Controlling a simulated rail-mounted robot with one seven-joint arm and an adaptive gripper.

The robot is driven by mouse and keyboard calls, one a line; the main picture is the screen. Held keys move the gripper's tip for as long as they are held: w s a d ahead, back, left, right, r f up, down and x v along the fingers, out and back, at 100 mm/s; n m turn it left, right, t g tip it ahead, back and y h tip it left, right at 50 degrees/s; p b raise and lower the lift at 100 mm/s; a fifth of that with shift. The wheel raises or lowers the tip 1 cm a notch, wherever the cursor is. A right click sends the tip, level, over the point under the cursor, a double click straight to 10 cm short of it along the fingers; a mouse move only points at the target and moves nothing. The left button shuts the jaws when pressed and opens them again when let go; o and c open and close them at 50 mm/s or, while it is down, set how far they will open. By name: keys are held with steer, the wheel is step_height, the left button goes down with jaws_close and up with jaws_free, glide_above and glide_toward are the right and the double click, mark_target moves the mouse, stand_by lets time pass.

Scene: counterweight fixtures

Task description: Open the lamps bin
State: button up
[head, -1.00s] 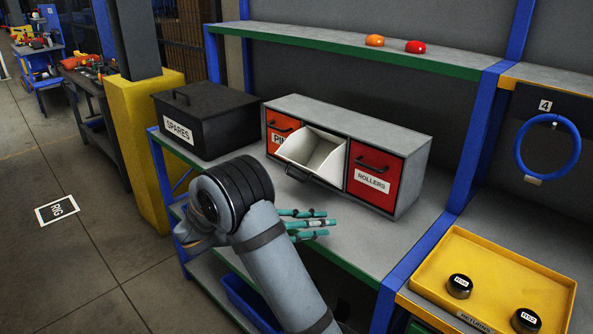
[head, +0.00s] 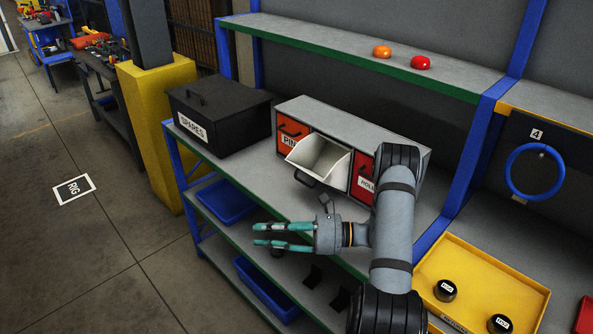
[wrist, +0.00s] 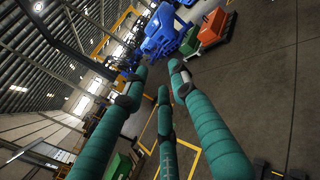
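A grey cabinet (head: 385,133) with three bins stands on the shelf. Its middle bin (head: 320,158) is tilted out and open, and looks empty inside; its label is not readable from here. The left orange bin (head: 291,133) reads "PIN" in part and is shut. The right red bin (head: 364,170) is shut, with its "ROLLERS" label partly behind my arm. No readable lamps label shows. My gripper (head: 257,235) is in front of and below the cabinet, pointing left, apart from the bins. Its teal fingers, also in the wrist view (wrist: 160,82), are spread with nothing between them.
A black SPARES box (head: 222,115) stands left of the cabinet. An orange dome (head: 382,52) and a red dome (head: 420,63) sit on the upper shelf. A yellow tray (head: 470,268) with black round pieces is at right. Blue bins (head: 226,200) are on the lower shelf.

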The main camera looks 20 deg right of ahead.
steer(key=w+d+m+t+h, duration=0.3)
steer(key=w+d+m+t, duration=0.15)
steer(key=d, duration=0.35)
steer(key=m+t+h+p, duration=0.2)
steer(key=m+t+h, duration=0.2)
steer(key=h, duration=0.3)
glide_toward(297, 178)
steer(key=p+x, duration=0.2)
steer(key=x, duration=0.7)
steer(key=shift+w+d+f, duration=0.1)
steer(key=shift+w+f, duration=0.05)
steer(key=shift+w+a+f, duration=0.1)
steer(key=shift+w+a, duration=0.1)
steer(key=shift+w, duration=0.4)
steer(key=shift+c, duration=1.4)
jaws_close()
